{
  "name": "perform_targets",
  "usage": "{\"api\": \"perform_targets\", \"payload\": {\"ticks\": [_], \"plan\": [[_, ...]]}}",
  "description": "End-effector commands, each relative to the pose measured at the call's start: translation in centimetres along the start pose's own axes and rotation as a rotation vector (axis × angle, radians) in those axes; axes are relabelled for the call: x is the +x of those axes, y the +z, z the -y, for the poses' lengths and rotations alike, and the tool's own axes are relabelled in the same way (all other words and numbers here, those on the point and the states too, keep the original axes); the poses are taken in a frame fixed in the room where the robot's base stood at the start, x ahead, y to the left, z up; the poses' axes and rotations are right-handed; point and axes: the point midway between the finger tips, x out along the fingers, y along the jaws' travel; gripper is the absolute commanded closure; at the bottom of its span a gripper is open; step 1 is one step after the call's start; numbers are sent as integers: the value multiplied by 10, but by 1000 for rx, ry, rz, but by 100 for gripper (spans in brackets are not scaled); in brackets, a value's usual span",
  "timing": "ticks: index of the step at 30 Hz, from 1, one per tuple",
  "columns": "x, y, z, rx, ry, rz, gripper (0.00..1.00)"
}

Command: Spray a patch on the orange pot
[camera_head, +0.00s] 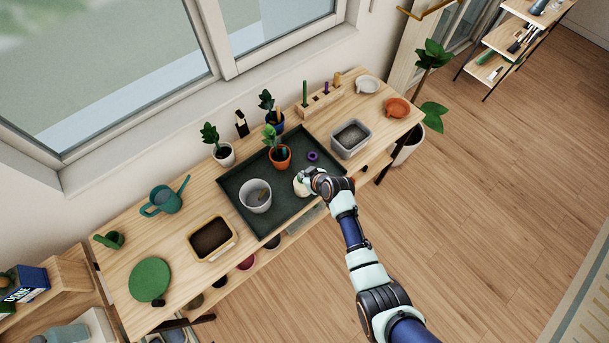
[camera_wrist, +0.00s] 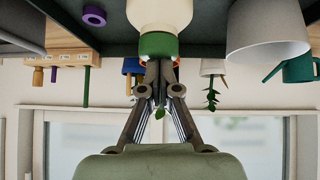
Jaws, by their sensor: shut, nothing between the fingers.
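The orange pot (camera_head: 280,158) stands upright on the dark green tray (camera_head: 232,183) with a leafy plant in it. In the wrist view it is almost wholly hidden behind my fingers and a cream bottle-like thing. That cream thing (camera_head: 299,186) stands on the tray in front of the pot, partly covered by my gripper. It shows large in the wrist view (camera_wrist: 160,12), with a green band (camera_wrist: 158,46). My gripper (camera_head: 308,178) is shut and empty. In the wrist view its fingertips (camera_wrist: 160,68) are right by the green band; I cannot tell whether they touch it.
A pale grey pot (camera_head: 256,197) stands left on the tray, and a purple ring (camera_head: 313,156) lies right of the orange pot. A grey tub (camera_head: 351,138), a soil box (camera_head: 211,237), a teal watering can (camera_head: 165,199) and a tool block (camera_head: 321,104) stand around the tray.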

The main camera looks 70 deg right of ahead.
Motion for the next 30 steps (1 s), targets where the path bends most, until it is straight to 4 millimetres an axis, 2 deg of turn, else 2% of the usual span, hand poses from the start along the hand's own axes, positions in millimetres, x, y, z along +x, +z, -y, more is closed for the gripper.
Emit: {"api": "perform_targets", "payload": {"ticks": [1, 5, 10, 15, 17, 24, 30], "plan": [[1, 6, 2, 1, -3, 11, 100], [1, 6, 2, 1, -4, 12, 100], [-11, -6, 2, -1, -5, 11, 100], [-39, -33, 4, -4, -6, 5, 100], [-51, -27, 4, -3, -5, 5, 100], [-104, -28, 3, -4, -4, 3, 100], [-126, -28, 3, -4, -5, 3, 100]]}}
